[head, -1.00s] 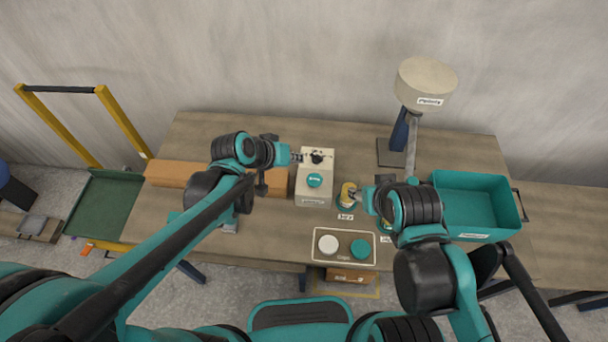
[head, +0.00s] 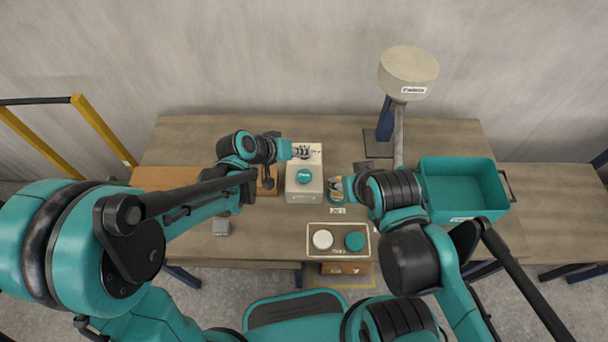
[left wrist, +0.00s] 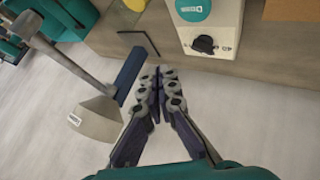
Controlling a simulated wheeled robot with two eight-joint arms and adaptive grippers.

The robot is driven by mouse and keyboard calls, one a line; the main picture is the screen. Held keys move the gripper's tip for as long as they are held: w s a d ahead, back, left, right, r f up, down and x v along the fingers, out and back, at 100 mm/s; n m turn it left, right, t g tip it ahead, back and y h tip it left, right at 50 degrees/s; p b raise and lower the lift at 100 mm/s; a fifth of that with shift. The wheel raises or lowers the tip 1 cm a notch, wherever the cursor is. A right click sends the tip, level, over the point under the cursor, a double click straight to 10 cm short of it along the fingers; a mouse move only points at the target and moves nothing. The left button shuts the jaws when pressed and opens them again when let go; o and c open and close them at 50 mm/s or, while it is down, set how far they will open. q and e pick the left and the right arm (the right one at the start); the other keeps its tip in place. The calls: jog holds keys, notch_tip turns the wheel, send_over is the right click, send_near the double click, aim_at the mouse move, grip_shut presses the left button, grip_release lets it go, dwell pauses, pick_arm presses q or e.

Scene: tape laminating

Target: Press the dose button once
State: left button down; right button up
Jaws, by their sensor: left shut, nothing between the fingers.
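The teal round dose button (head: 304,177) sits on top of a beige box (head: 304,196) in the middle of the table. In the left wrist view the button (left wrist: 192,9) is at the top edge, partly cut off, with a black knob (left wrist: 204,44) nearer on the same box (left wrist: 228,22). My left gripper (head: 307,153) is over the back part of the box, behind the button, and hides the knob in the head view. Its fingers (left wrist: 160,73) are shut and empty, apart from the button. My right gripper (head: 345,188) is beside a small jar (head: 335,187); its fingers are unclear.
A tray (head: 338,254) with a white cap (head: 322,239) and a teal cap (head: 354,241) lies in front of the box. A teal bin (head: 462,185) stands at the right. A lamp-like stand (head: 408,67) rises at the back. Bare table lies behind the box.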

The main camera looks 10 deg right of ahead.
pick_arm(q)
jog(key=b, duration=0.5)
send_over(302, 176)
notch_tip(302, 176, down, 7)
jog(key=shift+f+b, duration=0.65)
jog(key=shift+b, duration=0.05)
dwell(0.6)
jog(key=shift+f+b, duration=0.35)
jog(key=shift+b, duration=0.05)
jog(key=shift+f+b, duration=0.5)
jog(key=shift+f, duration=0.05)
dwell(0.4)
dwell(0.4)
jog(key=shift+r+p, duration=0.75)
jog(key=shift+r, duration=0.25)
